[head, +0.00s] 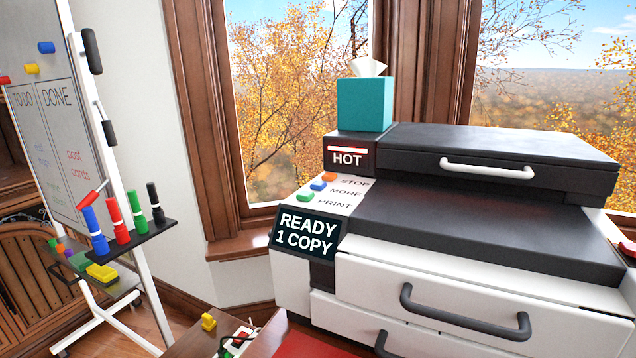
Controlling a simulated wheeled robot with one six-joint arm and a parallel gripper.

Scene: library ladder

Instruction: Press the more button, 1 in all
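A white and black printer (440,265) stands at the right. On its sloped panel at the left are three small buttons in a row. The blue MORE button (317,185) sits between the orange STOP button (329,176) and the green PRINT button (305,197). Nothing covers the MORE button. The printer's screen (306,233) reads READY 1 COPY. My gripper does not show in the head view.
A lit HOT sign (348,156) and a teal tissue box (364,104) are above the panel. A whiteboard stand (146,280) with upright markers is at the left. Black drawer handles (464,313) stick out from the printer's front. A yellow item (208,322) lies below the screen.

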